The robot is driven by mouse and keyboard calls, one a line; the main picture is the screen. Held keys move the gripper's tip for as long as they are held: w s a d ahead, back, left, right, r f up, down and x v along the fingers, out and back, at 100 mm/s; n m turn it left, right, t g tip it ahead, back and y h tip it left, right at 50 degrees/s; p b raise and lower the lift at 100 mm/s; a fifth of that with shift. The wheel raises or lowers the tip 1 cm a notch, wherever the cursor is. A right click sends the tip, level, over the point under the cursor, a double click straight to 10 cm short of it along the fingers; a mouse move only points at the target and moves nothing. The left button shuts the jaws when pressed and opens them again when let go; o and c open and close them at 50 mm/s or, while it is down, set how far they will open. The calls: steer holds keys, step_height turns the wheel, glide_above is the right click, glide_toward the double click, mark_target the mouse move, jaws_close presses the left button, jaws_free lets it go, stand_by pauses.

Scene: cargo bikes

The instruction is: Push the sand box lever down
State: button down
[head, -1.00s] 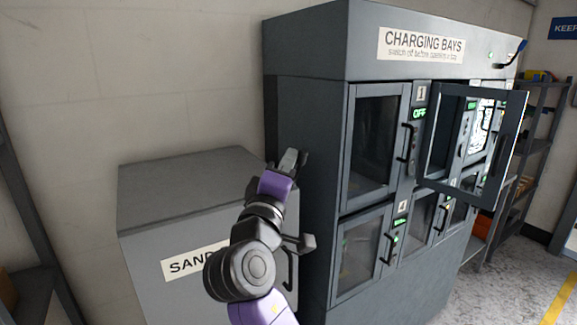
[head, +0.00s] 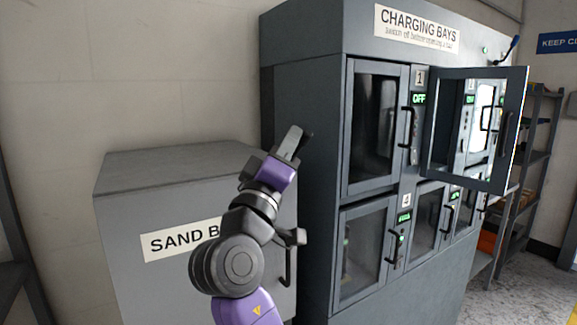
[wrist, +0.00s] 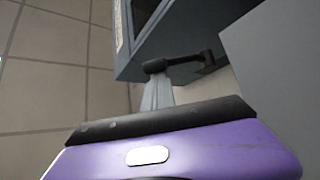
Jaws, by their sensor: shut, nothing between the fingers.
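The grey sand box (head: 125,210) stands against the wall, its label partly behind my arm. A thin dark upright handle (head: 288,267) shows at its right front. I cannot tell whether this is the lever. My gripper (head: 293,142) is shut and empty, pointing up above the box's right side, in front of the charging cabinet's side. In the wrist view, the pale fingers (wrist: 157,95) reach toward a dark bar (wrist: 185,60) that looks like a lever. They overlap its left end, and I cannot tell whether they touch it.
The charging cabinet (head: 300,90) stands tight on the right of the sand box. One upper door (head: 436,140) hangs open toward the right. A blue-tipped lever (head: 510,50) sits on the cabinet's top right. Open floor (head: 520,280) lies at the lower right.

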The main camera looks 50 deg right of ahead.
mark_target(304, 145)
steer(key=shift+s+f+m+g+h+b, duration=0.15)
steer(key=shift+f+m+g+h+b, duration=0.4)
steer(key=shift+m+g+b, duration=1.05)
steer(key=shift+s+f+m+g+h+b, duration=0.25)
steer(key=shift+f+m+h+b, duration=0.45)
steer(key=shift+b, duration=1.85)
steer(key=shift+s+f+m+g+h+b, duration=0.1)
steer(key=shift+f+m+g+h+b, duration=0.3)
steer(key=shift+m+g+b, duration=0.95)
steer(key=shift+m+t, duration=0.25)
steer(key=shift+t, duration=0.15)
steer(key=shift+w+d+f+b, duration=0.1)
steer(key=shift+w+f+b, duration=0.3)
steer(key=shift+f+b, duration=1.05)
steer(key=shift+w+d+f+b, duration=0.1)
steer(key=shift+w+f+b, duration=0.5)
steer(key=shift+b, duration=1.5)
steer(key=shift+w+d+f+b, duration=0.1)
steer(key=shift+w+f+b, duration=0.1)
steer(key=shift+f+b, duration=1.35)
steer(key=shift+r, duration=0.1)
steer(key=r+v, duration=0.1)
steer(key=v, duration=0.6)
steer(key=shift+s+a+p, duration=0.3)
steer(key=shift+a+p, duration=0.05)
steer(key=shift+a, duration=0.15)
steer(key=shift+f, duration=0.1)
